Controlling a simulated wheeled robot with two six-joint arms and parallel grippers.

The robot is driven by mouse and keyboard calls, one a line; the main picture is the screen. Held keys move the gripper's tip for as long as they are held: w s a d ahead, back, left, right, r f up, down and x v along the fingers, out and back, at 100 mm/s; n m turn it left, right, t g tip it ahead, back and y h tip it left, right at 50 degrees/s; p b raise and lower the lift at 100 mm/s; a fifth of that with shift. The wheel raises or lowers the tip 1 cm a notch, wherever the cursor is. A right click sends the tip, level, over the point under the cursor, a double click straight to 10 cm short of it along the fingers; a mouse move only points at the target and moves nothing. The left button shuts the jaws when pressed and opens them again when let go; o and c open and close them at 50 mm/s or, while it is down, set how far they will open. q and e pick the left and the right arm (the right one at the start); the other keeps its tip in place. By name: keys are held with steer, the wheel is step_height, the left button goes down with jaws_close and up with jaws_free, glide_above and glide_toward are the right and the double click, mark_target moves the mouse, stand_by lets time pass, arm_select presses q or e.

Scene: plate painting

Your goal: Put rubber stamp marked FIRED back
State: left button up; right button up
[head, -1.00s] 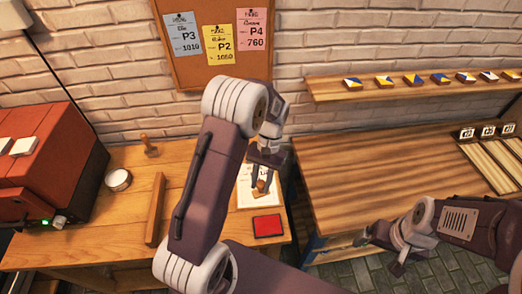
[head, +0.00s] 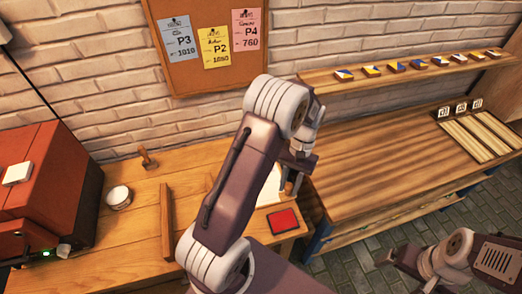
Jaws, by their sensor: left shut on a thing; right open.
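My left gripper (head: 291,184) is shut on a wooden-handled rubber stamp (head: 288,188), above or near the right end of the left table. The stamp is mostly hidden by the fingers, and its marking cannot be read. White paper (head: 271,187) lies behind my arm, partly hidden. A red ink pad (head: 284,221) lies in front of the paper. A second wooden-handled stamp (head: 147,158) stands at the table's back edge; its marking is not visible. My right gripper (head: 392,256) is open and empty at the lower right, over the floor.
A red kiln-like box (head: 45,190) stands at the left. A white round tin (head: 118,197) and an upright wooden strip (head: 166,222) are on the left table (head: 120,250). The right workbench (head: 380,165) is mostly clear, with small cards at its far end. A shelf with tiles hangs above.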

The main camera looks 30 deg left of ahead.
arm_select(q)
steer(key=shift+w+f+n+h, duration=0.1)
steer(key=shift+w+n+h, duration=0.25)
steer(key=shift+n, duration=0.65)
steer(key=shift+w+d+f+n+h, duration=0.1)
steer(key=shift+w+n+h, duration=0.2)
steer(key=shift+n, duration=0.4)
steer(key=w+a+r+n+t+y+p, duration=0.15)
steer(key=w+a+n+t, duration=0.35)
steer(key=w+n, duration=0.75)
steer(key=w+a+r+n+t+p, duration=0.15)
steer(key=w+a+n+t, duration=0.4)
steer(key=n, duration=1.25)
steer(key=shift+n+g+y, duration=0.5)
steer(key=shift+n+g, duration=0.25)
steer(key=shift+n, duration=0.2)
steer(key=s+a+f+p, duration=0.1)
steer(key=a+f, duration=0.2)
steer(key=a, duration=0.2)
steer(key=s+a+f+p, duration=0.1)
steer(key=a+f, duration=0.3)
steer(key=a, duration=0.1)
steer(key=s+a+f+p, duration=0.1)
steer(key=a+f, duration=0.2)
steer(key=a, duration=0.2)
steer(key=shift+a+f+p, duration=0.25)
steer(key=shift+a+p, duration=0.1)
steer(key=shift+a, duration=0.05)
steer(key=shift+a+f, duration=0.2)
steer(key=shift+f, duration=0.15)
